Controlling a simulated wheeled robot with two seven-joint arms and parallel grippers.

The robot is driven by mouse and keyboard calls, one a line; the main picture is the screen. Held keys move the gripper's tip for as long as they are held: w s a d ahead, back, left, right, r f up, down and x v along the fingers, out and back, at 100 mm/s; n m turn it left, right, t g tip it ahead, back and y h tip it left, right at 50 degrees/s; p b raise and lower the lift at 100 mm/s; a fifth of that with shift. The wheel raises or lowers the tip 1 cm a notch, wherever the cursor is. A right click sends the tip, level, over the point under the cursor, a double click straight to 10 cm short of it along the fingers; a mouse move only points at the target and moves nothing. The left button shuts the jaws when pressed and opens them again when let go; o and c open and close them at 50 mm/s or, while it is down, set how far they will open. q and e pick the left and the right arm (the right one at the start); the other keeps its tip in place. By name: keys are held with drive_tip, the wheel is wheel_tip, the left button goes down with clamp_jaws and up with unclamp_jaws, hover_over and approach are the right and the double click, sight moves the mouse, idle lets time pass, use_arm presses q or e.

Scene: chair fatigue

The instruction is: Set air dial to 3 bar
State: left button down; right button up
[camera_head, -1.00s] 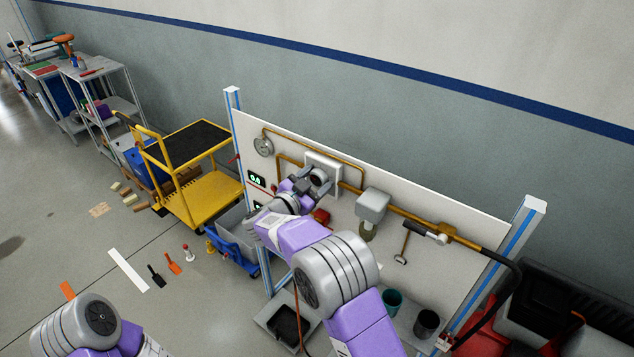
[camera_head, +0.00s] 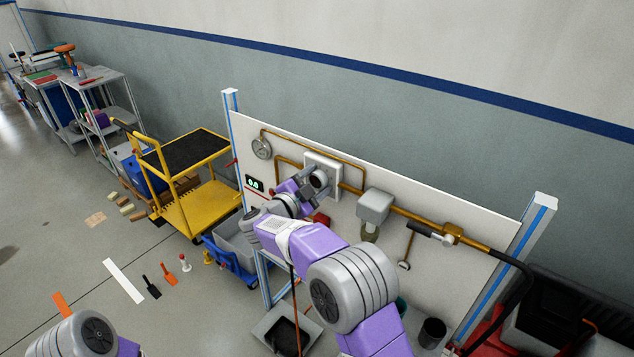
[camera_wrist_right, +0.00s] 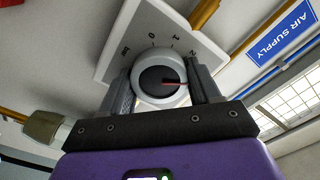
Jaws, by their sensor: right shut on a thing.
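The air dial (camera_head: 319,179) is a round grey knob on a white square plate (camera_head: 338,165) on the panel. In the right wrist view the knob (camera_wrist_right: 146,69) has a dark face with a red pointer line, which points right in that picture. My left gripper is out of view.
A round gauge (camera_head: 262,146) and a green-lit display (camera_head: 254,184) reading about 0.0 are left of the dial. Brass pipes (camera_head: 405,213) and a grey box (camera_head: 375,205) are to its right. A yellow cart (camera_head: 185,205) stands left of the panel.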

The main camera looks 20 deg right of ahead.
drive_tip(key=o, duration=1)
drive_tip(key=v, duration=0.7)
drive_tip(key=shift+s+a, duration=0.2)
drive_tip(key=shift+a, duration=0.05)
